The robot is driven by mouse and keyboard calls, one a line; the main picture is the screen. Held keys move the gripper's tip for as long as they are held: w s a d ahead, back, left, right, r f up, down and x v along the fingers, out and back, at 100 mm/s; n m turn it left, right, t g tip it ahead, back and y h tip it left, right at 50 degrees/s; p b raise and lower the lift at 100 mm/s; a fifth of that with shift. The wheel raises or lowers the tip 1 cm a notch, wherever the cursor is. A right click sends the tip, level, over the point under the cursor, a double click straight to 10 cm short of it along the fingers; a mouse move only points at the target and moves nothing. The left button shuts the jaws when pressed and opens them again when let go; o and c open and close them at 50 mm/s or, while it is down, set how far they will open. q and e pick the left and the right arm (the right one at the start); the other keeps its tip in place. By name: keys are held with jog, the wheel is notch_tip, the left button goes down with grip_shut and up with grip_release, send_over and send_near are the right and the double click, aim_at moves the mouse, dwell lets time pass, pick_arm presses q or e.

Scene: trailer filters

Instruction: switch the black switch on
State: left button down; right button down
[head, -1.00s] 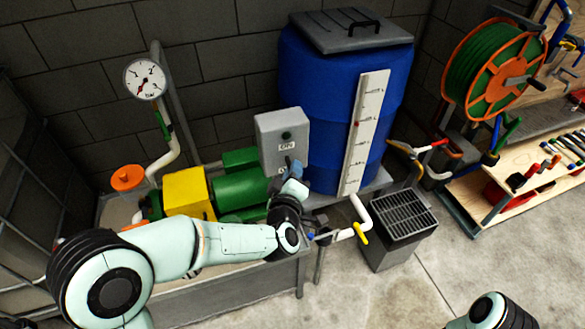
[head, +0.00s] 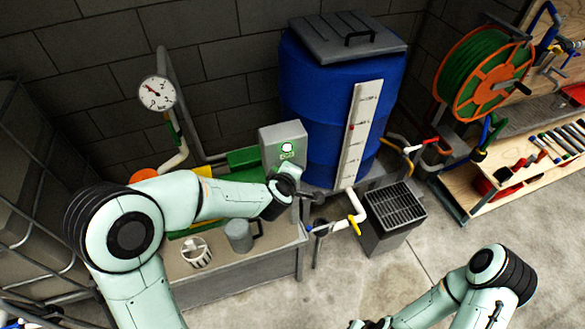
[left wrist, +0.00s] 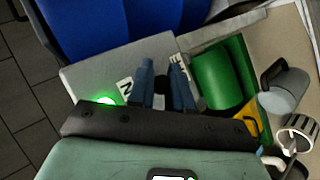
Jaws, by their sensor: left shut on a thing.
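The grey control box (head: 270,142) stands in front of the blue tank, with its green lamp (head: 287,147) lit above a white label. In the left wrist view, the box (left wrist: 100,72) and its glowing lamp (left wrist: 105,100) also show. My left gripper (left wrist: 164,82) is at the box face, its blue fingers shut on the black switch (left wrist: 160,88), which is mostly hidden between them. In the head view, my left wrist covers the switch. My right gripper (head: 372,323) is only partly visible at the bottom edge, away from the box.
The blue tank (head: 318,85) stands behind the box. A pressure gauge (head: 157,93) is at the left. A grey mug (head: 239,236) and a white slotted cup (head: 196,252) stand on the bench below my left arm. A grated drain box (head: 394,210) is at the right.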

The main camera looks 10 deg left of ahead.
dwell(0.3)
pick_arm(q)
jog(key=c, duration=1.1)
grip_release()
jog(key=p+v, duration=0.1)
jog(key=v, duration=1.2)
jog(key=shift+s+p, duration=0.25)
jog(key=shift+p, duration=0.1)
pick_arm(e)
jog(key=w+r, duration=0.2)
jog(key=shift+w+r, duration=0.2)
jog(key=shift+w, duration=0.1)
pick_arm(q)
jog(key=shift+w+r, duration=0.1)
pick_arm(e)
jog(key=shift+w, duration=0.1)
